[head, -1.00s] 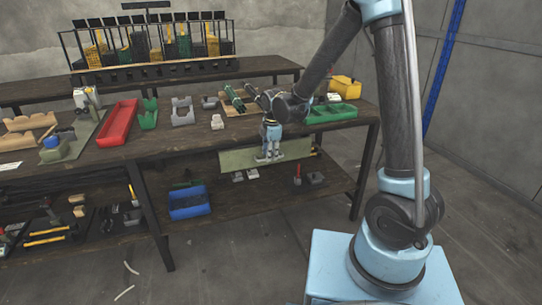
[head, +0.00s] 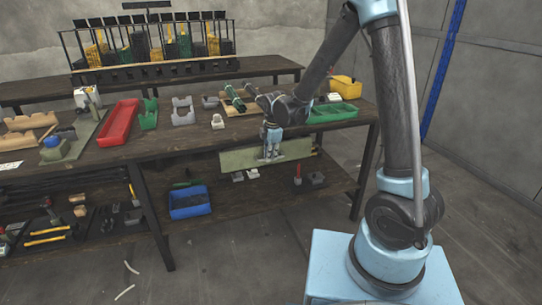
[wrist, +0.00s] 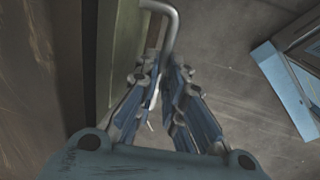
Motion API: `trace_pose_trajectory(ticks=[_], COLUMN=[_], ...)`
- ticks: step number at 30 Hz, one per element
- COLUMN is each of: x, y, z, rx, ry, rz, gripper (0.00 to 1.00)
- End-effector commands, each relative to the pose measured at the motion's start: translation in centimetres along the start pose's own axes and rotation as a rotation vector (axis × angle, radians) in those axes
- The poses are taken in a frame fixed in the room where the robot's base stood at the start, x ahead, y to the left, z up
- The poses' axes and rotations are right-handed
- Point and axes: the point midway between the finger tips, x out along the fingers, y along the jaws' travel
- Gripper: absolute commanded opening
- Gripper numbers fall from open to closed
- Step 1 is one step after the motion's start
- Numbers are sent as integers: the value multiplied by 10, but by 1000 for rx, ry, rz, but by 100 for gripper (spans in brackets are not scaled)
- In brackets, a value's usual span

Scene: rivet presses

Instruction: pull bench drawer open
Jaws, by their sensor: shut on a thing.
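The bench drawer has a pale green front panel (head: 238,159) under the right part of the bench top in the head view. In the wrist view the panel edge (wrist: 128,50) runs down the left of centre. A bent metal bar handle (wrist: 168,14) stands out from the panel. My gripper (wrist: 160,92) is shut on the handle, its fingers either side of the bar; the exact contact is partly hidden by the fingers. In the head view my gripper (head: 271,155) is in front of the panel, pointing down.
The wooden bench top (head: 170,137) carries a red tray (head: 118,122), green bins (head: 333,112) and several metal parts. A blue bin (head: 189,202) is on the shelf below the drawer. The floor in front of the bench is mostly clear.

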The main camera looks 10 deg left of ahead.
Motion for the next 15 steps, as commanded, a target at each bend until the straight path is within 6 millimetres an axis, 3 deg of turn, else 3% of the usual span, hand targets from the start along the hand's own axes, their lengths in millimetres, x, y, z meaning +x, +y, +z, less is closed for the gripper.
trace_pose_trajectory(ticks=[5,15], x=[-4,-20], y=[-22,-102], z=[0,-2], rx=[-2,-3], ry=[-1,-1], rz=[-1,-1], gripper=[0,0])
